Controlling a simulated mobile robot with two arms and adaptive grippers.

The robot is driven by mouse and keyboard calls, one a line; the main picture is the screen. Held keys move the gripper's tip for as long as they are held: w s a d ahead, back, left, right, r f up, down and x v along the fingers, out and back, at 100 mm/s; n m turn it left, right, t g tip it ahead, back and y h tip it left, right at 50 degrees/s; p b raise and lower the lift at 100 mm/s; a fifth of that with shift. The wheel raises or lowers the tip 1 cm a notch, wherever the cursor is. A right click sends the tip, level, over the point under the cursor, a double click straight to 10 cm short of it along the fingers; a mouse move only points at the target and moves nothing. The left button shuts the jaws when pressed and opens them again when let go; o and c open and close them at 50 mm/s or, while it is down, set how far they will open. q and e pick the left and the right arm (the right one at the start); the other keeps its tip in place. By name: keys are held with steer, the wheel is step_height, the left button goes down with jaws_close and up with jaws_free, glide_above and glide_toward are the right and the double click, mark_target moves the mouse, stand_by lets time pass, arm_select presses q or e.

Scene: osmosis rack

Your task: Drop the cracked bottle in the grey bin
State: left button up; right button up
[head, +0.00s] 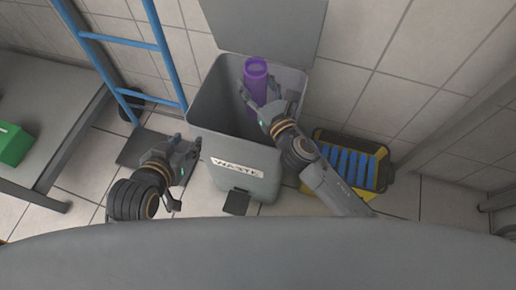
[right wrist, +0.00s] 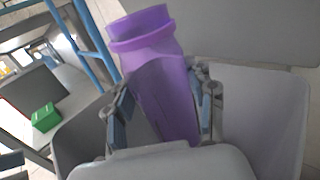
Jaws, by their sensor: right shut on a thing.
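A purple bottle (head: 256,80) is held upright over the open mouth of the grey bin (head: 205,150), which bears a label reading WASTE. My right gripper (head: 262,98) is shut on the bottle. In the right wrist view the purple bottle (right wrist: 165,90) stands between the two fingers, with the bin's wall (right wrist: 268,115) behind and beside it.
The bin's raised lid (head: 265,28) leans back at the wall. A blue ladder (head: 165,60) stands to the left, near a grey table (head: 50,85) with a green box (head: 14,145). A yellow-black crate with blue slats (head: 350,165) stands right of the bin.

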steer(key=o, duration=1.2)
step_height(320, 180, up, 10)
steer(key=shift+s+f, duration=0.1)
